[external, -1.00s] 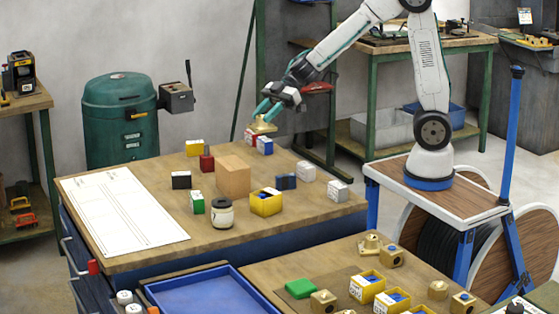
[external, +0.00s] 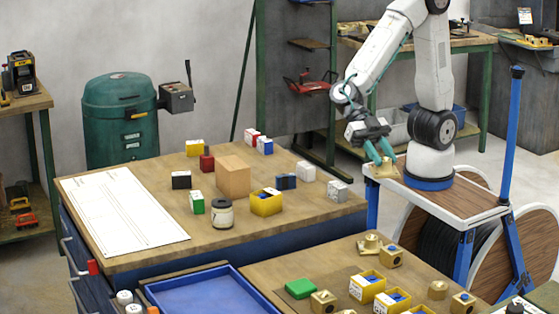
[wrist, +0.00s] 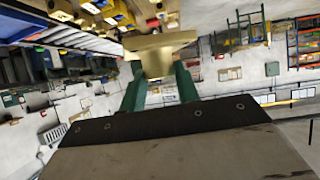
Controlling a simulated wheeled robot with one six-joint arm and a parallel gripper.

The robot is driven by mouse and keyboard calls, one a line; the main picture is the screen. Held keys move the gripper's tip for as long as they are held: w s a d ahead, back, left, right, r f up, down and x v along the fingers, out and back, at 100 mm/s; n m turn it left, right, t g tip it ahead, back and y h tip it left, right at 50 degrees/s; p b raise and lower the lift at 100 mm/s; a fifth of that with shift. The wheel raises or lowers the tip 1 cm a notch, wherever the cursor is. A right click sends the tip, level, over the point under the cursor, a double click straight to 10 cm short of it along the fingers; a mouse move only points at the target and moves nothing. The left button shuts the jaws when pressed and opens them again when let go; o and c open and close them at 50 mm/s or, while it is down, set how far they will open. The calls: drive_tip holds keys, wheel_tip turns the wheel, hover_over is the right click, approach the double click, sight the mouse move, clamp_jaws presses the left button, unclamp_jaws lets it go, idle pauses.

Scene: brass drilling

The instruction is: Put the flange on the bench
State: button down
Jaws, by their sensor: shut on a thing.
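My gripper (external: 382,163) is shut on a brass flange (external: 378,171), a pale gold piece with a wide plate. It is held in the air, right of the wooden bench with blocks (external: 140,253) and in front of my base. In the wrist view the flange (wrist: 160,52) sits between the green fingers, its wide plate across their tips. A second wooden bench top (external: 262,272) is at the front right, below and nearer the camera than my gripper. Several brass parts stand on it, including a stepped round one (external: 370,243).
The front bench also carries a green block (external: 300,288) and yellow bins (external: 366,287) of blue pieces. A blue tray (external: 205,296) lies to its left. The other bench holds a cardboard box (external: 233,176), a jar (external: 222,213), several small blocks and a white sheet (external: 122,210).

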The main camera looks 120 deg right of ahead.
drive_tip(key=s+a+n+g+h, duration=0.1)
drive_tip(key=s+a+n+g, duration=0.45)
drive_tip(key=s+a, duration=0.6)
wheel_tip(320, 180, down, 18)
drive_tip(key=d, duration=0.2)
drive_tip(key=shift+m, duration=0.25)
drive_tip(key=w+a, duration=0.2)
drive_tip(key=w, duration=0.2)
drive_tip(key=w+a, duration=0.3)
drive_tip(key=w, duration=0.1)
drive_tip(key=w+a+f, duration=0.1)
drive_tip(key=w+a, duration=0.1)
drive_tip(key=w, duration=0.3)
drive_tip(key=shift+w+a+f, duration=0.1)
drive_tip(key=shift+a, duration=0.3)
drive_tip(key=shift+f, duration=1.75)
drive_tip(key=shift+f, duration=0.1)
drive_tip(key=c, duration=1)
unclamp_jaws()
drive_tip(key=shift+c, duration=0.2)
